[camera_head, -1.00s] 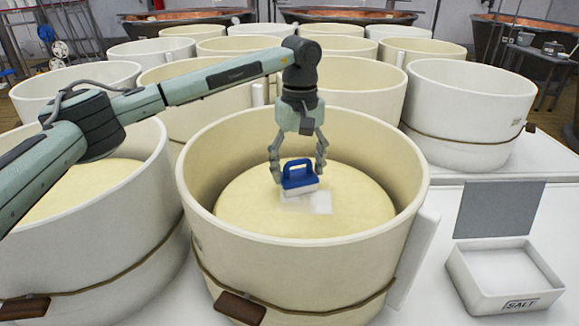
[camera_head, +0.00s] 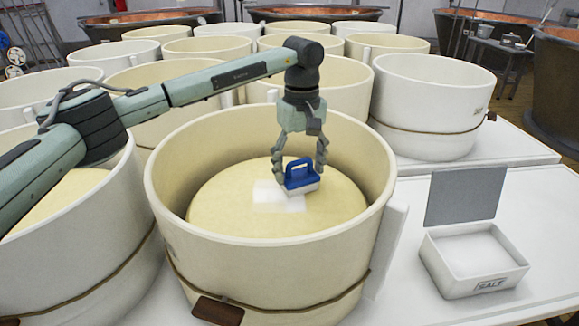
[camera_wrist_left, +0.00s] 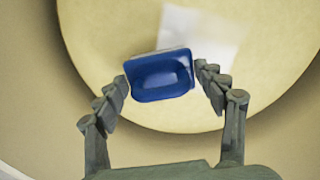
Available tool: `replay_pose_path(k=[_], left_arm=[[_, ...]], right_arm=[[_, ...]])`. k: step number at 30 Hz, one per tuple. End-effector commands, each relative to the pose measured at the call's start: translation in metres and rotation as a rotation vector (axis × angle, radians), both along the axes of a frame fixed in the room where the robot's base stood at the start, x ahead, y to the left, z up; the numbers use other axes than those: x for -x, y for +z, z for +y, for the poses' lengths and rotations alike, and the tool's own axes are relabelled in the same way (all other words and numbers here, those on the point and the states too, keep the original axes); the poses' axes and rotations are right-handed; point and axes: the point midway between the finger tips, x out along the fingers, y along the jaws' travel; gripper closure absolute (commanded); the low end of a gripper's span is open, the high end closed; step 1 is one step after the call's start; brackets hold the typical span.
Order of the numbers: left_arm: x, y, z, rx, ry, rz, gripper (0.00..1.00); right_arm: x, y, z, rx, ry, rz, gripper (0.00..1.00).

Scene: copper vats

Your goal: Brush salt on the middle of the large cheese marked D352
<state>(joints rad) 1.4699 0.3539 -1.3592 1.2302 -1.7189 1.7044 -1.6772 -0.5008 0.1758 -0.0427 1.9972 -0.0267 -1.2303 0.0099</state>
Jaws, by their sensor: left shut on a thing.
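A large pale yellow cheese (camera_head: 225,210) lies in the white round mould (camera_head: 170,225) at the front centre; I cannot read a D352 mark. My left gripper (camera_head: 300,172) is inside the mould, shut on the blue handle of a brush (camera_head: 300,177). The brush's pale underside is at the cheese's top, right of its middle; I cannot tell whether it touches. A white salt patch (camera_head: 270,197) lies on the cheese, left of the brush. In the left wrist view the brush (camera_wrist_left: 160,77) sits between the fingers (camera_wrist_left: 163,80), with the salt patch (camera_wrist_left: 200,40) beyond it. My right gripper is not in view.
An open white box labelled SALT (camera_head: 475,262) stands on the white table to the right, its grey panel (camera_head: 465,197) raised behind it. Several more white moulds stand close on the left and behind. The mould's high wall surrounds my gripper.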

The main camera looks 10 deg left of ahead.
Motion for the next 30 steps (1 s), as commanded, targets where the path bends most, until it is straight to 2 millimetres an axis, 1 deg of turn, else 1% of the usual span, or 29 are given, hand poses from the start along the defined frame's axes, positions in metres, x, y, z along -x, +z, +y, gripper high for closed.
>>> replay_pose_path(k=[1,4,14,17,30], left_arm=[[-0.001,-0.001,-0.005,0.0,-0.001,0.001,0.53],[-0.002,-0.001,-0.011,0.0,-0.001,0.001,0.53],[-0.002,0.0,-0.011,0.0,0.0,0.001,0.53],[-0.002,0.006,-0.011,0.0,0.0,0.001,0.53],[-0.002,0.051,-0.011,0.001,0.0,-0.001,0.53]], right_arm=[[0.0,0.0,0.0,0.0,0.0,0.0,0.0],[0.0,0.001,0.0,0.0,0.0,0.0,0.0],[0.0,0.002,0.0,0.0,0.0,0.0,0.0],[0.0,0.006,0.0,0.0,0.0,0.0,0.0],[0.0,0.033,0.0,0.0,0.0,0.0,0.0]])
